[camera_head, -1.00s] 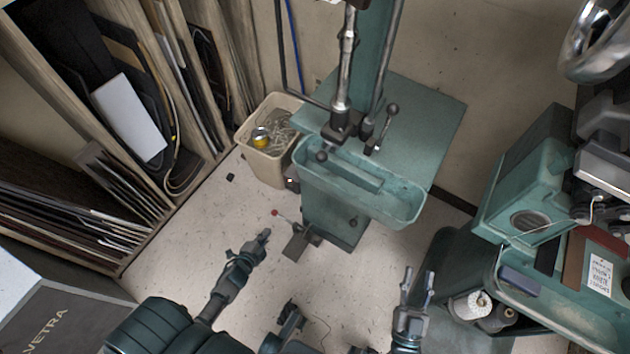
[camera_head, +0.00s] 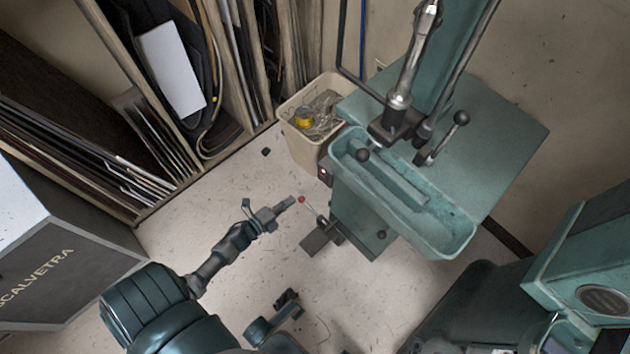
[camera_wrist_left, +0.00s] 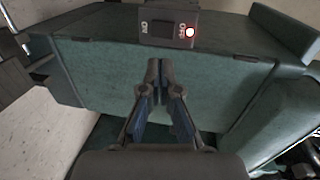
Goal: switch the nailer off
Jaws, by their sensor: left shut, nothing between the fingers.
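The nailer (camera_head: 350,210) is the green machine with a trough-shaped tray on top, right of my left gripper. Its small dark switch box (camera_head: 325,172) sits on the left side, under the tray rim. In the left wrist view the switch box (camera_wrist_left: 168,28) shows a black rocker between light markings and a red-and-white round lamp (camera_wrist_left: 189,32) at its right. I cannot tell the rocker's position. My left gripper (camera_head: 288,204) is shut and empty, below and left of the box. In the wrist view its fingertips (camera_wrist_left: 160,66) point at the box, apart from it.
A beige bin (camera_head: 300,145) stands beside the nailer. Shelves (camera_head: 150,130) fill the left; another green machine (camera_head: 590,265) stands right. Floor around my left forearm is clear.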

